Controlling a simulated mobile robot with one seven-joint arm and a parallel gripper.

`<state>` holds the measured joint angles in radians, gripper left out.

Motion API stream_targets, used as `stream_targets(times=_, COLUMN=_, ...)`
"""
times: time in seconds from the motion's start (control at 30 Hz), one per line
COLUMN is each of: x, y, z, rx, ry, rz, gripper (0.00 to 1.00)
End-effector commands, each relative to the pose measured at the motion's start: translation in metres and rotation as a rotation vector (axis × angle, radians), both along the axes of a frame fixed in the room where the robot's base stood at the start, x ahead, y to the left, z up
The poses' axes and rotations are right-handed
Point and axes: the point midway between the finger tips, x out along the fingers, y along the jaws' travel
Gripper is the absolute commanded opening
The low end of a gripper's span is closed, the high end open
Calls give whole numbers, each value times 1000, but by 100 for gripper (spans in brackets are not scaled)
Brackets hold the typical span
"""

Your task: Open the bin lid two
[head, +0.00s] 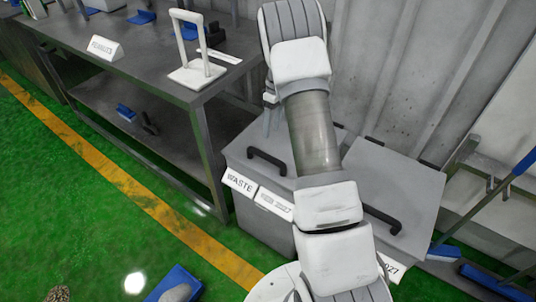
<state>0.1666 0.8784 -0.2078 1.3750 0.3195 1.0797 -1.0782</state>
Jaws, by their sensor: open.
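Two grey bins stand side by side against the wall. The left bin lid (240,146) has a black bar handle (267,160) and lies shut. The right bin lid (408,182) has a black handle (382,220) and also looks shut. I cannot tell from the picture which is lid two. My arm crosses in front of both bins and hides parts of their lids and fronts. My gripper (272,118) shows only in part beside my upper arm link, above and behind the left lid. It is open, apart from both handles, and I see nothing held in it.
A metal workbench (135,65) with a white stand (196,50) is at the left. White labels, one reading WASTE (239,183), are on the bin fronts. A blue-railed rack (500,190) is at the right. Green floor (60,190) with a yellow line is open at left.

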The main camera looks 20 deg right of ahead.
Motion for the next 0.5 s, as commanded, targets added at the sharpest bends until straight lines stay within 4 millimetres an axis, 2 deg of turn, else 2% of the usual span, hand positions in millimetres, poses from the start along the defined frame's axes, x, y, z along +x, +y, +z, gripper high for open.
stream_targets(times=0.03, x=-2, y=2, z=-14, rx=1, ry=3, rz=-1, gripper=59)
stream_targets(times=0.2, x=-6, y=9, z=-51, rx=1, ry=3, rz=0, gripper=59)
stream_targets(times=0.4, x=-10, y=14, z=-85, rx=0, ry=3, rz=-2, gripper=59)
stream_targets(times=0.5, x=-11, y=16, z=-96, rx=-1, ry=1, rz=0, gripper=59)
